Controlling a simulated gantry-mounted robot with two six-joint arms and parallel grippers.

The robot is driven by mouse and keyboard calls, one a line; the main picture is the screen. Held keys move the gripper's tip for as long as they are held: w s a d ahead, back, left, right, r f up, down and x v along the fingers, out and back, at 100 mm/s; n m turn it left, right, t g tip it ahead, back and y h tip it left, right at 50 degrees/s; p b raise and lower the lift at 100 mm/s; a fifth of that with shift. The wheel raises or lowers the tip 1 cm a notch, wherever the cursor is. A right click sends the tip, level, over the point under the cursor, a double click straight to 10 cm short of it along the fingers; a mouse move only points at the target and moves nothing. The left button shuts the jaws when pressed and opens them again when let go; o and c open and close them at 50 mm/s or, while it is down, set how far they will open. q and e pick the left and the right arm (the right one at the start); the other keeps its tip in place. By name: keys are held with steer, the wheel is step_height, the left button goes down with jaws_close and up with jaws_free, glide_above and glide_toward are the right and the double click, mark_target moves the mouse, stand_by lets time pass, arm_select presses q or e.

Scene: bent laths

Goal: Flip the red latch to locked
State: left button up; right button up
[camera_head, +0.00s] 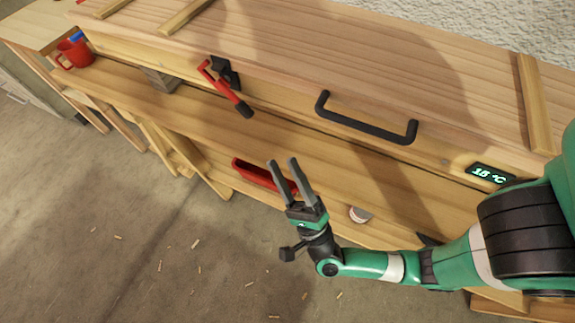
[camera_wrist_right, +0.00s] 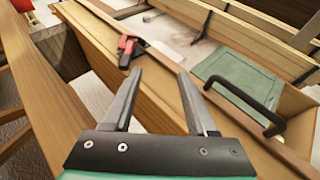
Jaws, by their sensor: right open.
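The red latch (camera_head: 222,82) is on the front of a long wooden box, beside a black bracket (camera_head: 226,70). Its red lever slants down to the right and ends in a black tip. The latch also shows in the right wrist view (camera_wrist_right: 127,48), beyond my left-hand finger there. My right gripper (camera_head: 282,160) is open and empty, below and to the right of the latch in the head view and clearly apart from it. My left gripper is not in view.
A black bar handle (camera_head: 365,125) sticks out of the box front, right of the latch. A display (camera_head: 490,174) is at far right. A red tray (camera_head: 258,174) lies behind my right gripper. A red mug (camera_head: 76,51) stands at far left. Wood chips litter the floor.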

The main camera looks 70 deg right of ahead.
mark_target(226, 93)
steer(key=shift+s+a, duration=0.1)
steer(key=shift+s, duration=0.15)
steer(key=shift+r+p, duration=0.2)
steer(key=shift+p, duration=0.1)
steer(key=c, duration=0.3)
steer(key=r+g+p, duration=0.1)
steer(key=p, duration=0.1)
steer(key=w+d+r+g+h+p, duration=0.1)
steer(key=r+p, duration=0.1)
steer(key=p, duration=0.1)
steer(key=d+r+m+g+p, duration=0.1)
steer(key=r+p, duration=0.1)
steer(key=p, duration=0.1)
steer(key=shift+w+r+h, duration=0.1)
steer(key=shift+w+h, duration=0.05)
steer(key=shift+h, duration=0.15)
jaws_close()
step_height(226, 93, up, 9)
steer(key=w+a+n+g+y+p, duration=0.2)
steer(key=n+g+y+p, duration=0.75)
steer(key=p, duration=2.35)
steer(key=w+d+f+m+g+h+b, duration=0.2)
steer(key=w+d+f+h+b, duration=0.1)
steer(key=w+d+f+b, duration=0.2)
steer(key=shift+w+d+f+g+h, duration=0.35)
steer(key=shift+w+d+f, duration=0.5)
steer(key=shift+f, duration=0.95)
